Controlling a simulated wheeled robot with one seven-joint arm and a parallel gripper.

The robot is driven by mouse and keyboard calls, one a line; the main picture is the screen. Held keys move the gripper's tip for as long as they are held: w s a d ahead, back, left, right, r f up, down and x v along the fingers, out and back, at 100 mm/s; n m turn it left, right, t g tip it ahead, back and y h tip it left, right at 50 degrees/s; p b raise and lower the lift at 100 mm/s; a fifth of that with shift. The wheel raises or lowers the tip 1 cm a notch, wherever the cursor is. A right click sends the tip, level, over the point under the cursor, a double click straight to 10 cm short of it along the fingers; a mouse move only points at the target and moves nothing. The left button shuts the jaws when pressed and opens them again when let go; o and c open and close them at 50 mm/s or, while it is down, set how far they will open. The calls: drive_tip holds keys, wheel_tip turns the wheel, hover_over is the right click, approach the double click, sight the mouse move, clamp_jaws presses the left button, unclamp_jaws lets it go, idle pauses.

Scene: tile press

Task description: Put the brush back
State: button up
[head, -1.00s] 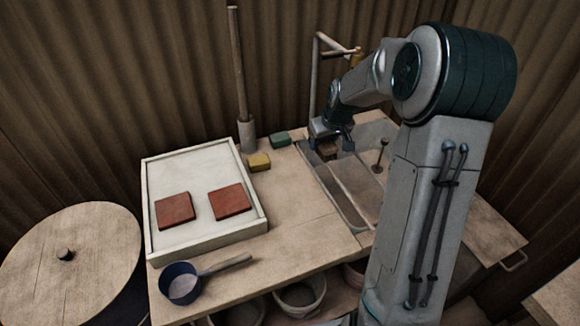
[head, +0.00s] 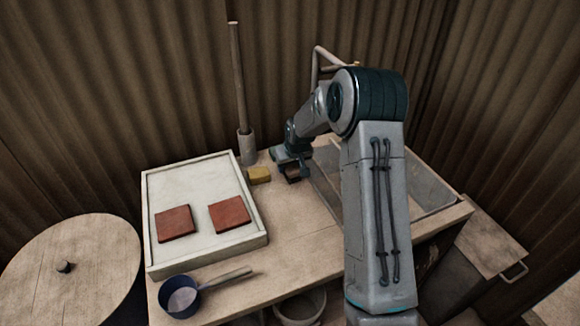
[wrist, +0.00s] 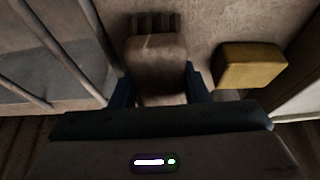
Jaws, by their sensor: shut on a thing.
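The brush (wrist: 155,55) is a brown block with dark bristles at its far end in the wrist view. My gripper (wrist: 160,92) is shut on it, one blue finger at each side. In the head view my gripper (head: 291,177) is over the worktop between the yellow block and the basin. Only a small brown part of the brush (head: 293,171) shows there. I cannot tell whether the brush touches the worktop. The yellow block (head: 259,175) lies just left of my gripper; in the wrist view it (wrist: 250,65) is right of the brush, apart from it.
A pale tray (head: 256,241) with two red tiles (head: 229,215) lies at left. A pole stands in a holder (head: 247,148) behind the yellow block. A blue ladle (head: 180,297) lies at the front. The basin (head: 437,202) is at right, partly hidden by my arm.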

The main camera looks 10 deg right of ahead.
drive_tip(key=shift+f, duration=0.3)
drive_tip(key=shift+f, duration=0.1)
drive_tip(key=o, duration=1.1)
